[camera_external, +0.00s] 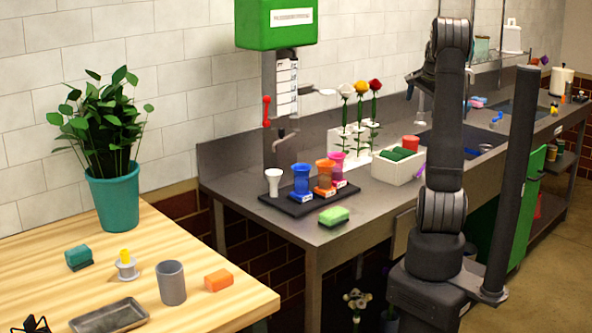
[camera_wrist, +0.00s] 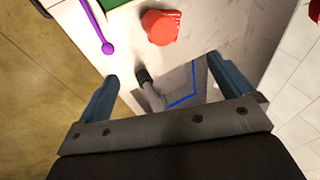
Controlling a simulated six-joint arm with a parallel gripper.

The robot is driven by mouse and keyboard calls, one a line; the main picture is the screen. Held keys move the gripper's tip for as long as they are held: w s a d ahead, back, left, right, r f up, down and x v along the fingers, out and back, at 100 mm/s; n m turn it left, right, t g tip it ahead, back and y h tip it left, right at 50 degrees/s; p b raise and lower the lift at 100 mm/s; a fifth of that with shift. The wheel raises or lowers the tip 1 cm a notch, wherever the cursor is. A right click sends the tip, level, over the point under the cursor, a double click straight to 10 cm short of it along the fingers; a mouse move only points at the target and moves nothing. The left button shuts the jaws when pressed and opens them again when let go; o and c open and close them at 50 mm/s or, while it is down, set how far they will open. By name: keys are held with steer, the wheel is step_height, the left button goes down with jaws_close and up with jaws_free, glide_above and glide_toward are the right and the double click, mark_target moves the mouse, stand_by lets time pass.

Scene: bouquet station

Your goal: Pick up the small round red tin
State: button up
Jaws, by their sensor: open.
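The small round red tin (camera_external: 411,143) shows at the right end of the white bin (camera_external: 392,172) in the external view, beside dark green blocks (camera_external: 398,153). In the wrist view the red tin (camera_wrist: 158,27) is at the top centre, beyond my fingertips and apart from them. A red ridged piece shows at its right edge. My gripper (camera_wrist: 162,70) is open, with nothing held between its two blue-grey fingers. In the external view my gripper (camera_external: 418,82) is raised above the counter, partly hidden by my arm.
A purple utensil (camera_wrist: 96,25) lies left of the tin in the wrist view. A flower rack (camera_external: 355,140) stands behind the bin. A dark tray (camera_external: 300,200) with coloured cups is left of it. A green sponge (camera_external: 334,215) lies near the counter's front edge.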

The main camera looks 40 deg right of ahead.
steer(key=shift+c, duration=1.1)
